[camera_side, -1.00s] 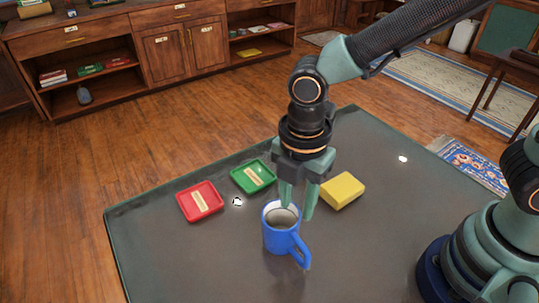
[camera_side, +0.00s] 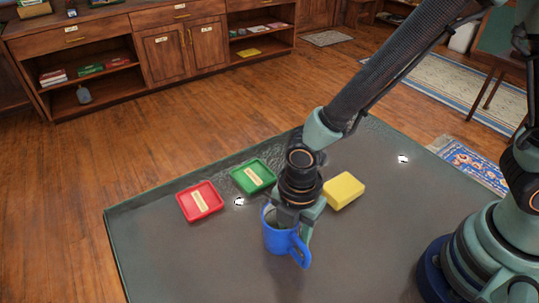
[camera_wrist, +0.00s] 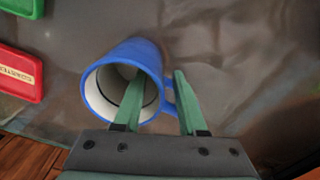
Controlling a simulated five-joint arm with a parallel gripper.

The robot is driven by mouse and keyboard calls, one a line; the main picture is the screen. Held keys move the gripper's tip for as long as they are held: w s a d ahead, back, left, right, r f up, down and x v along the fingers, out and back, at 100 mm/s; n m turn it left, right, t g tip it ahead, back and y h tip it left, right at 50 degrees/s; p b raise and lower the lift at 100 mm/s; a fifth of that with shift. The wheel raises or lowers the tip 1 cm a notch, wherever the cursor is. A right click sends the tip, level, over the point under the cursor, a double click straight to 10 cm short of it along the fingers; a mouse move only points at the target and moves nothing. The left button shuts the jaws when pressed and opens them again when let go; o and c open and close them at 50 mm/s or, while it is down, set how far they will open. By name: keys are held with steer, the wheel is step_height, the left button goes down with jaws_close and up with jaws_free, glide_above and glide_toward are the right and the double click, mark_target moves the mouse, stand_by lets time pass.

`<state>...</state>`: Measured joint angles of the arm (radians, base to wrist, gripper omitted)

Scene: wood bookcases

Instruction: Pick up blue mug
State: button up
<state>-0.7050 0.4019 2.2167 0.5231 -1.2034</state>
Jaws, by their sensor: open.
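The blue mug (camera_side: 279,241) stands upright on the dark table, its handle toward the lower right in the side view. In the wrist view the mug (camera_wrist: 142,54) shows its white inside and blue rim. My gripper (camera_side: 289,222) is down at the mug's rim, with its fingers apart. In the wrist view my gripper (camera_wrist: 156,92) has its left finger over the mug's opening, seemingly inside it, and its right finger outside, by the handle side. The mug's wall lies between the two fingers. I cannot tell whether either finger touches it.
A red tray (camera_side: 200,202) and a green tray (camera_side: 253,176) lie left of and behind the mug. A yellow block (camera_side: 343,190) lies to its right. The table (camera_side: 190,265) is clear at the front left. Wooden cabinets (camera_side: 175,48) stand far behind.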

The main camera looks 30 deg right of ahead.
jaws_close()
stand_by(1.4)
